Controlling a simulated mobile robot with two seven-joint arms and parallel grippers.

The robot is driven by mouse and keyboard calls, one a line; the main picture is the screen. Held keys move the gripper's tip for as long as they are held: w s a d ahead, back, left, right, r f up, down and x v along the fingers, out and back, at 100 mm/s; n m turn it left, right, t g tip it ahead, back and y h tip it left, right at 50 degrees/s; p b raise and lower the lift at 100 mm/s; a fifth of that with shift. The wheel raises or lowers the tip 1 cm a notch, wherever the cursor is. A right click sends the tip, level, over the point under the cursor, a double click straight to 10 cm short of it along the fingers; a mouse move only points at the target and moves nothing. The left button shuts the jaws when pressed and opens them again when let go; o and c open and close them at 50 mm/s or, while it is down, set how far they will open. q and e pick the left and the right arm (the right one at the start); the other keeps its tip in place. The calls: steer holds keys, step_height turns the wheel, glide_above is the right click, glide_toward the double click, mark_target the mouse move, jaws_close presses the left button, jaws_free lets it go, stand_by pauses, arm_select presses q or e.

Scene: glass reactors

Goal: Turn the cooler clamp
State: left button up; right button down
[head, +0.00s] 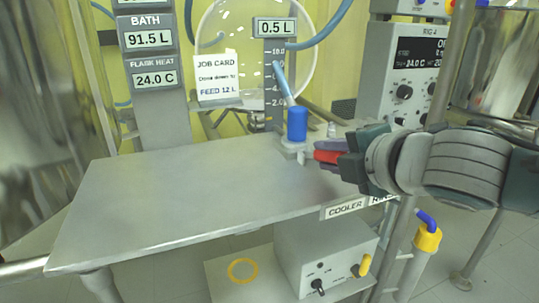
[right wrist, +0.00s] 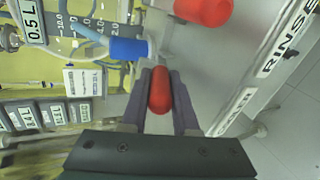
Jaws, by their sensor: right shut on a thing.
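A small clamp with a blue cylinder (head: 297,123) and a pale body (head: 292,147) stands at the right back of the steel bench, above the COOLER label (head: 345,208). Its red handle (head: 328,156) points right. My right gripper (head: 332,153) reaches in from the right and is shut on this handle. In the right wrist view the red handle (right wrist: 160,91) lies between the two fingers, with the blue cylinder (right wrist: 129,49) just beyond them. My left gripper is not in view.
A second red cylinder (right wrist: 203,10) sits to the right of the blue one in the right wrist view, near the RINSE label (right wrist: 287,40). The steel bench top (head: 180,195) is bare to the left. A control box (head: 325,255) stands below the bench.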

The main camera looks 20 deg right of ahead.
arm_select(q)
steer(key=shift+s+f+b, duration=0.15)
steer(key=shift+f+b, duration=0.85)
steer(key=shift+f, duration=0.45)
arm_select(e)
steer(key=shift+s+f+t, duration=0.15)
steer(key=shift+f+t, duration=0.3)
steer(key=shift+t, duration=0.25)
steer(key=c, duration=1.1)
jaws_free()
steer(key=shift+o, duration=0.8)
arm_select(q)
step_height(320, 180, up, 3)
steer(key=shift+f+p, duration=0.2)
steer(key=shift+p, duration=1.05)
arm_select(e)
steer(key=v, duration=0.9)
steer(key=shift+s+r, duration=0.2)
steer(key=shift+s, duration=0.15)
